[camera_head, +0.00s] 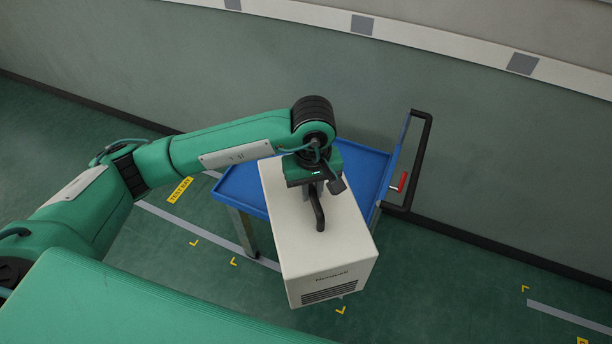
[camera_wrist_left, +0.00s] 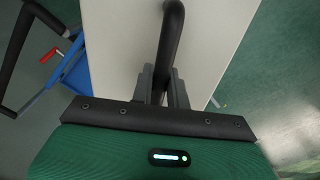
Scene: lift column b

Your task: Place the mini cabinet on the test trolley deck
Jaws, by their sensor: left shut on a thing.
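The mini cabinet (camera_head: 315,255) is a white box with a dark handle on top and a vent grille on its front face. My left gripper (camera_head: 318,190) is shut on that handle, which also shows between the fingers in the left wrist view (camera_wrist_left: 168,50). The test trolley has a blue deck (camera_head: 362,175) with a raised rim and a black push handle at the right. In the head view the cabinet overlaps the deck and extends past its near edge. I cannot tell whether it touches the deck. My right gripper is not in view.
A grey-green wall with a white rail (camera_head: 430,38) stands behind the trolley. A red lever (camera_head: 403,181) sits by the black push handle (camera_head: 424,150). The floor has yellow corner marks and a yellow label (camera_head: 180,190). Open floor lies to the right.

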